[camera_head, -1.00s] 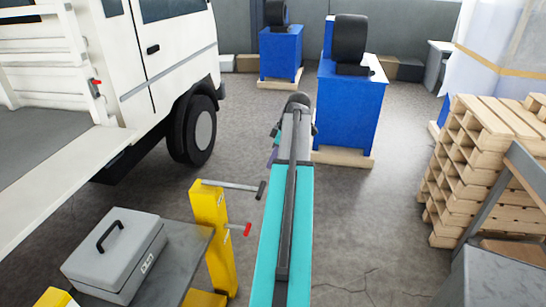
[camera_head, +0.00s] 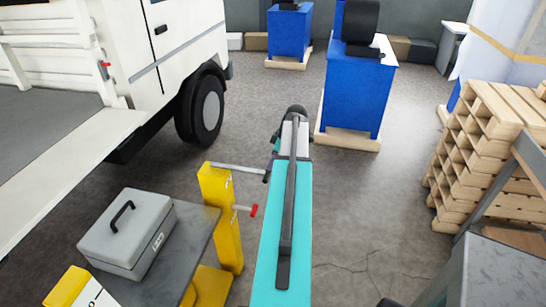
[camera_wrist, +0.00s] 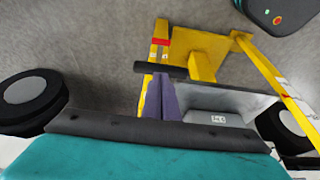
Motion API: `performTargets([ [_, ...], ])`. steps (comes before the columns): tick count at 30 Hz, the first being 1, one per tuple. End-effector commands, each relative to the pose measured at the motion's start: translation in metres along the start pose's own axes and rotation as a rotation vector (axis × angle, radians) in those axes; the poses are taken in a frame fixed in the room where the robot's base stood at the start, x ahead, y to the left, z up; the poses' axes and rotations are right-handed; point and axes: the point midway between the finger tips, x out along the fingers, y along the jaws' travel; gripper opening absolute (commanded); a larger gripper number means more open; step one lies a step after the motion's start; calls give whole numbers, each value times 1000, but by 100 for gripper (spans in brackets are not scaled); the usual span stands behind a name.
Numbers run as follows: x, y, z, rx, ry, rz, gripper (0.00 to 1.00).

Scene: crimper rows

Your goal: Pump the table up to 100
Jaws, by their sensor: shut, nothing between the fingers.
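The lift table has a grey top (camera_head: 190,247), a yellow post (camera_head: 222,225) and yellow legs, which also show in the wrist view (camera_wrist: 195,50). A grey bar, the pump handle (camera_head: 238,168), sticks out from the post top and ends in a black grip (camera_wrist: 175,70). Below it is a shorter lever with a red end (camera_head: 253,211). My gripper (camera_wrist: 163,80) has purple fingers, shut and empty, with their tips close to the black grip. I cannot tell whether they touch it. In the head view my arm mostly hides the fingers.
A grey metal box (camera_head: 128,233) sits on the table top. A white truck (camera_head: 150,75) stands behind on the left. Blue stands (camera_head: 352,100) are at the back, and stacked pallets (camera_head: 480,150) are at the right. The floor between is clear.

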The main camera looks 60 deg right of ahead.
Motion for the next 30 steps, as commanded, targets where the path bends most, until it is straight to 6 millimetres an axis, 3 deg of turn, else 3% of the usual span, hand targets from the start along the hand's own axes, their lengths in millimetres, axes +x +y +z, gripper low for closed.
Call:
performTargets([
  [30,24,-4,-3,-13,25,-5,0],
])
